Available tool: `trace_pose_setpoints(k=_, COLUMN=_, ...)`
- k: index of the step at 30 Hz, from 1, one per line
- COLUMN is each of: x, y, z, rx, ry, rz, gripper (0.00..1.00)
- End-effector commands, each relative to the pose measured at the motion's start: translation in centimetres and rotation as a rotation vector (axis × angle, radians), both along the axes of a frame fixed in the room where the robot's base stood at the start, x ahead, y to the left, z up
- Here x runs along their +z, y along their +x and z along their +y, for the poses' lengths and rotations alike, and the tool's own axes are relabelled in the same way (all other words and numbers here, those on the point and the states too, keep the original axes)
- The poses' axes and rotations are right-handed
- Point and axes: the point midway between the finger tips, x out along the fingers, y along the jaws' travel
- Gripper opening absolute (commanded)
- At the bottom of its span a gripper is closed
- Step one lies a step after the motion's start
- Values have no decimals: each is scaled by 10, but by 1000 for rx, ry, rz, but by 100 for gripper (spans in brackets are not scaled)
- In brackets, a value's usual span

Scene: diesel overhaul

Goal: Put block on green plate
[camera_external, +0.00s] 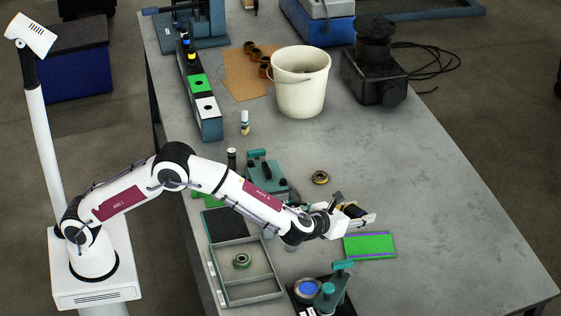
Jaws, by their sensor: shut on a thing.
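The green plate (370,246) lies flat on the bench, a bright green rectangle with thin purple strips along its edges. My gripper (356,212) is just above and behind the plate in the picture, pointing right. It is shut on a small dark and yellowish thing (351,210), which I take to be the block. The fingers hide much of it, so its full shape cannot be told. The held thing looks apart from the plate.
A grey divided tray (246,296) holds a ring (242,261). A teal fixture (337,285) stands in front of the plate. A brass ring (320,177), a white bucket (301,90) and a black machine (374,65) lie farther back. The bench's right side is clear.

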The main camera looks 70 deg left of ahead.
Motion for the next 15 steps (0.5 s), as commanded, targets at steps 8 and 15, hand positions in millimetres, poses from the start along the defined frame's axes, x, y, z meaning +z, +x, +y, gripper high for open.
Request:
trace_pose_setpoints(k=8, x=-20, y=0, z=-17, rx=-74, ry=-1, rz=-1, gripper=18)
trace_pose_setpoints(k=15, x=-21, y=1, z=-20, rx=-78, ry=-1, rz=-2, gripper=18)
